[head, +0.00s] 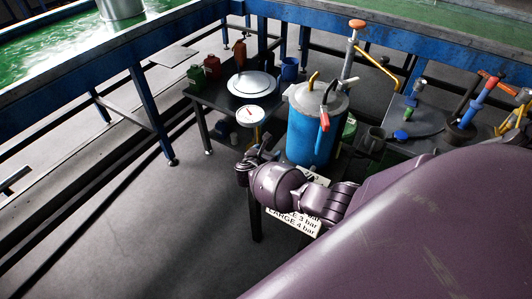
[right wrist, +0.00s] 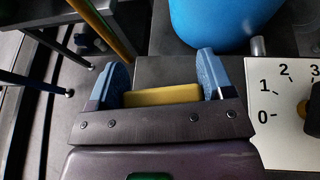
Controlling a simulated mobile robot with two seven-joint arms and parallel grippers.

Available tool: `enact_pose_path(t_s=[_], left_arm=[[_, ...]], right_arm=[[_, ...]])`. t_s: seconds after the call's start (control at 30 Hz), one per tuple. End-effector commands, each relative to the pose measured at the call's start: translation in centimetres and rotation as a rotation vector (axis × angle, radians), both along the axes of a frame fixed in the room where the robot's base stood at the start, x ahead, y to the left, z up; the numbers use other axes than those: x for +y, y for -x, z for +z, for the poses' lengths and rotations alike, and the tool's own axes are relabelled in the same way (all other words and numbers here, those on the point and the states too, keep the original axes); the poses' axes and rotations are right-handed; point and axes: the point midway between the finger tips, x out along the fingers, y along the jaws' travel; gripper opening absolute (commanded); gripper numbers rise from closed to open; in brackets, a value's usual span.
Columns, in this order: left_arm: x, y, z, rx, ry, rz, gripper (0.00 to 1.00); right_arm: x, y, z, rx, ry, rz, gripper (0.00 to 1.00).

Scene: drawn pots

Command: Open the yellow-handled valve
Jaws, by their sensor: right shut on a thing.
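My right gripper (head: 254,163) is at the front edge of the dark table, just left of and below the blue pressure pot (head: 311,140). In the head view the handle is hidden by the gripper and wrist. The valve body cannot be made out. The blue pot also shows at the top of the right wrist view (right wrist: 222,18). My left gripper is not in view.
A white dial gauge (head: 251,116) stands just behind my gripper. A numbered white plate (right wrist: 270,112) is right of the fingers. A white sign (head: 300,224) hangs below my wrist. Open floor lies left.

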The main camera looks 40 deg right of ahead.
Motion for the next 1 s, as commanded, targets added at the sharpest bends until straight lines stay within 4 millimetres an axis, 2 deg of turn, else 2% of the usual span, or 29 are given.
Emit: enact_pose_path(t_s=[0.3, 0.87, 0.9, 1.0], left_arm=[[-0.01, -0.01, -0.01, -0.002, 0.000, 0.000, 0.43], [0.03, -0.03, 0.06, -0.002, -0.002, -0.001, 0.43], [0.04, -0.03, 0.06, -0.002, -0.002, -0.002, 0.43], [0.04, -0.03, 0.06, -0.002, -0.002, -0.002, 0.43]], right_arm=[[-0.08, 0.23, -0.12, 0.002, 0.000, -0.130, 0.51], [-0.19, 0.29, -0.07, 0.001, -0.001, -0.160, 0.51], [-0.19, 0.28, -0.06, 0.001, -0.001, -0.160, 0.78], [-0.18, 0.27, -0.06, 0.000, 0.000, -0.160, 0.93]])
